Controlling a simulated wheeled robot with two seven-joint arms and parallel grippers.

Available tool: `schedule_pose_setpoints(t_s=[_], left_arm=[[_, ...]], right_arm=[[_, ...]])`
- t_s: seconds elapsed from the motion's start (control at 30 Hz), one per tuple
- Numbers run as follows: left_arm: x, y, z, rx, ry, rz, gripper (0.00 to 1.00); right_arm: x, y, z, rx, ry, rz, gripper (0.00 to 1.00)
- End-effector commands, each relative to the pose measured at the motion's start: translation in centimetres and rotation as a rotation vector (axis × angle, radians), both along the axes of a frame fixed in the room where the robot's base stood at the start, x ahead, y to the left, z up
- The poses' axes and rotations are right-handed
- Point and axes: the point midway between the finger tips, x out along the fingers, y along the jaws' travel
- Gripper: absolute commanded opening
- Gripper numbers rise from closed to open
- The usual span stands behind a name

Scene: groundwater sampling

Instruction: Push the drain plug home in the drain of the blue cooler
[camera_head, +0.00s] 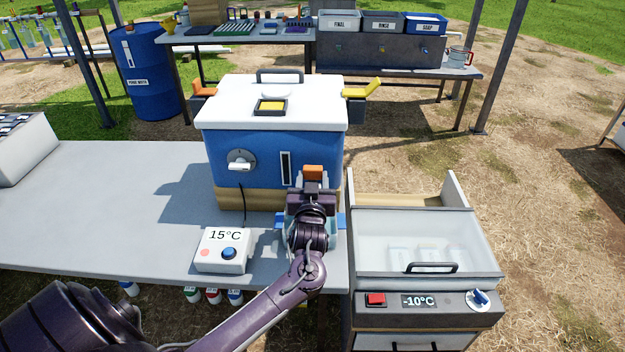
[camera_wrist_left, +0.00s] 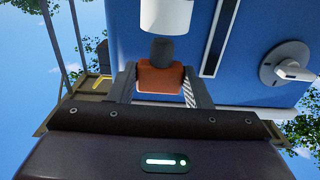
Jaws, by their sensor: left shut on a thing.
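The blue cooler (camera_head: 262,150) with a white lid stands on the grey table, on a wooden base. My left gripper (camera_head: 312,187) is in front of the cooler's front face, near its right end. It is shut on the orange drain plug (camera_head: 313,172). In the left wrist view the drain plug (camera_wrist_left: 161,78) sits between the fingers, its dark grey tip pointing at the white drain spout (camera_wrist_left: 166,14) on the cooler's blue wall (camera_wrist_left: 262,25). The tip is in line with the spout's edge; I cannot tell if it touches or enters. In the head view the gripper hides the drain.
A dial with a white handle (camera_head: 240,164) and a dark gauge strip (camera_head: 285,168) are on the cooler's front. A 15°C control box (camera_head: 222,249) stands at the table's front. A glass-lidded freezer (camera_head: 427,240) stands close on the right.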

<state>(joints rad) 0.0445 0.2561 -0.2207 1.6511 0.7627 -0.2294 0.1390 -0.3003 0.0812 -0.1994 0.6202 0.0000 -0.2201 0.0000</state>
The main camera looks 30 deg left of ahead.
Motion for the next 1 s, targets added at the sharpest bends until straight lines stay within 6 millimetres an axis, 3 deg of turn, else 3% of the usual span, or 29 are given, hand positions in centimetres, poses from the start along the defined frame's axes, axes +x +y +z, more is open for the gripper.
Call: schedule_pose_setpoints(t_s=[1.0], left_arm=[[0.0, 0.0, -2.6, -0.001, -0.001, 0.000, 0.23]], right_arm=[[0.0, 0.2, -1.6, 0.003, 0.001, 0.000, 0.73]])
